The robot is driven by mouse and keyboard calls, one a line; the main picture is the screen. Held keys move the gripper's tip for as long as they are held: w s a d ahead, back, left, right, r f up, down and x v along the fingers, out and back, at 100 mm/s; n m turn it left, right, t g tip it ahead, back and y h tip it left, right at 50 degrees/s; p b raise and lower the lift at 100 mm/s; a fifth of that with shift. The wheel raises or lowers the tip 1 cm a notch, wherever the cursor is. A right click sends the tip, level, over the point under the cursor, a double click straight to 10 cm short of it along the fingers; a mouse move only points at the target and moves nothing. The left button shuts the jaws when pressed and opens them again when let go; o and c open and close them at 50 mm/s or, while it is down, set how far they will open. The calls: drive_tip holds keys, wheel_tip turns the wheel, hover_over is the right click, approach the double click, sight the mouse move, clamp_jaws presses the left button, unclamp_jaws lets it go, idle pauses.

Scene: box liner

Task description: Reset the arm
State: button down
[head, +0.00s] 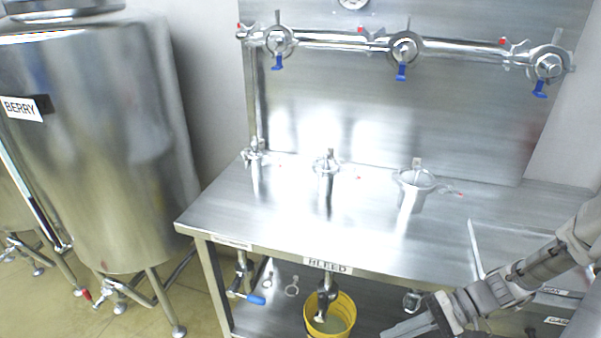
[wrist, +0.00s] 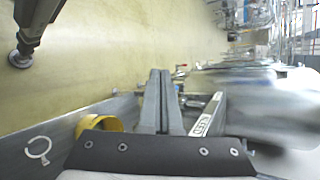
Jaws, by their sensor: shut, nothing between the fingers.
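My gripper (head: 404,328) is at the lower right of the head view, in front of the steel table's front edge. My arm reaches in from the right edge of that view. In the wrist view my gripper (wrist: 160,75) shows its two fingers together, with nothing between them. The fingers point out over the yellowish floor (wrist: 110,40).
A steel table (head: 290,215) with a BLEED label (head: 327,265) has several fittings on top and a valve pipe (head: 335,40) above. A yellow bucket (head: 343,305) stands below, left of my gripper. A BERRY tank (head: 100,140) stands at left.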

drive_tip(key=s+a+r+n+t+h+p, duration=0.1)
drive_tip(key=r+h, duration=0.3)
drive_tip(key=r, duration=0.6)
drive_tip(key=s+a+r+n+t+h+p, duration=0.1)
drive_tip(key=s+a+r+t+h+p, duration=0.1)
drive_tip(key=r, duration=0.9)
drive_tip(key=s+a+r+n+t+h+p, duration=0.1)
drive_tip(key=s+a+r+t+h+p, duration=0.1)
drive_tip(key=r+h, duration=0.4)
wheel_tip(320, 180, up, 5)
drive_tip(key=shift+s+r+n+t+p, duration=0.1)
drive_tip(key=shift+s+n+t+p, duration=0.2)
drive_tip(key=shift+t+p, duration=0.6)
drive_tip(key=shift+a, duration=0.1)
